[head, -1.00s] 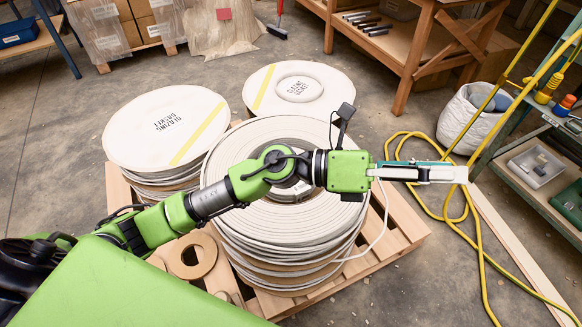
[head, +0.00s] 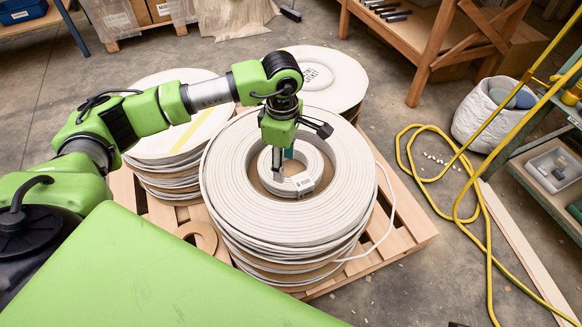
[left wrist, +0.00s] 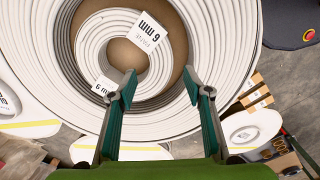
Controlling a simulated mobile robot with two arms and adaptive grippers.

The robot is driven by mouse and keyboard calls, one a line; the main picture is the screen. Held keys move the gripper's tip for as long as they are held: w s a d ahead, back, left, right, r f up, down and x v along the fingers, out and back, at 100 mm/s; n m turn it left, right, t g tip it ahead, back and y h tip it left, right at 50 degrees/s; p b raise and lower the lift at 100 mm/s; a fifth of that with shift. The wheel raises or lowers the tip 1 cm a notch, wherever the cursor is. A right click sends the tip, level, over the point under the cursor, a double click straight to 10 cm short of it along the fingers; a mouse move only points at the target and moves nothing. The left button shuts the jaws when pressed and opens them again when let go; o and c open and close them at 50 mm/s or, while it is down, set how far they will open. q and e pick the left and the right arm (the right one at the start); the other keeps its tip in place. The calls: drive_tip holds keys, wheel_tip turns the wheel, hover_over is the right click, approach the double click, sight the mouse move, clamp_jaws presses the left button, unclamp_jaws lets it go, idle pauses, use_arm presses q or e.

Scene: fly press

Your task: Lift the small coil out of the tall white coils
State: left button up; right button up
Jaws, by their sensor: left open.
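The small coil (head: 312,163) is a white ring with a printed label, inside the central opening of the tall white coils (head: 352,190). In the left wrist view the small coil (left wrist: 160,65) shows "6 mm" labels and a brown gap around it, with the tall coils (left wrist: 222,45) outside. My left gripper (head: 277,172) points down over the near-left part of the small coil. In the left wrist view its fingers (left wrist: 159,82) are open, apparently on either side of the coil's ring. Contact and depth cannot be told. My right gripper is not in view.
The tall coils stand on a wooden pallet (head: 408,238) with two lidded coil stacks behind. A loose cable end hangs at their right side. A yellow hose (head: 484,225) and a plank lie on the floor to the right. A workbench stands at the back.

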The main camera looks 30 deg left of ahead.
use_arm(q)
wheel_tip(320, 180, down, 5)
drive_tip(key=shift+r+b, duration=0.1)
drive_tip(key=shift+b, duration=0.2)
drive_tip(key=f, duration=0.3)
drive_tip(key=f+b, duration=0.1)
drive_tip(key=shift+a+f, duration=0.3)
drive_tip(key=shift+f, duration=0.2)
drive_tip(key=shift+r, duration=0.1)
clamp_jaws()
drive_tip(key=shift+r, duration=0.1)
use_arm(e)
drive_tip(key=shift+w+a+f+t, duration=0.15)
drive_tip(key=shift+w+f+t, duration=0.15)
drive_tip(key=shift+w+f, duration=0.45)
